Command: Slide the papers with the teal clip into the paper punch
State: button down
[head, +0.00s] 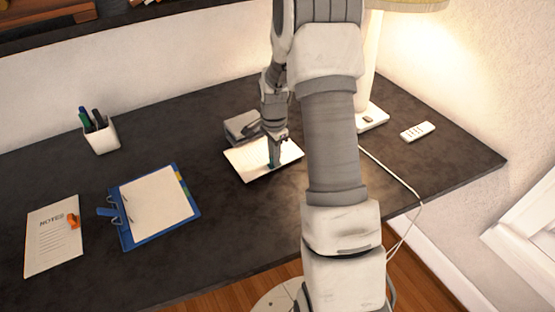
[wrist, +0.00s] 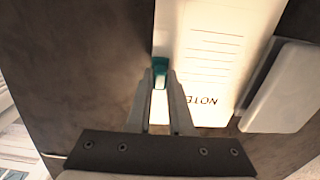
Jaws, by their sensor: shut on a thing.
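The white papers (head: 248,163) lie on the dark desk in the middle of the head view, lit by the lamp. Their teal clip (head: 271,155) is at the near part of the sheets and also shows in the wrist view (wrist: 160,66). My gripper (head: 274,160) points down and is shut on the teal clip; its fingertips show on either side of it in the wrist view (wrist: 160,80). The grey paper punch (head: 240,126) stands right behind the papers, and beside their printed "NOTE" end in the wrist view (wrist: 286,88). I cannot tell whether the paper edge is inside its slot.
A blue binder (head: 190,210) with white sheets and a note sheet with an orange clip (head: 50,245) lie to the left. A pen cup (head: 102,138) stands at back left. The lamp base (head: 372,119), remote (head: 418,131) and a cable (head: 395,176) are right.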

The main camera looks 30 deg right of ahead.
aim_at(263, 152)
jog(key=shift+w+a, duration=0.15)
jog(key=shift+w, duration=1.5)
jog(key=shift+w+a, duration=0.15)
jog(key=shift+w, duration=1.45)
jog(key=c, duration=0.7)
grip_release()
jog(key=shift+c, duration=0.2)
notch_tip(263, 152, up, 17)
jog(key=p, duration=0.1)
jog(key=shift+r+p, duration=0.15)
jog(key=shift+p, duration=0.25)
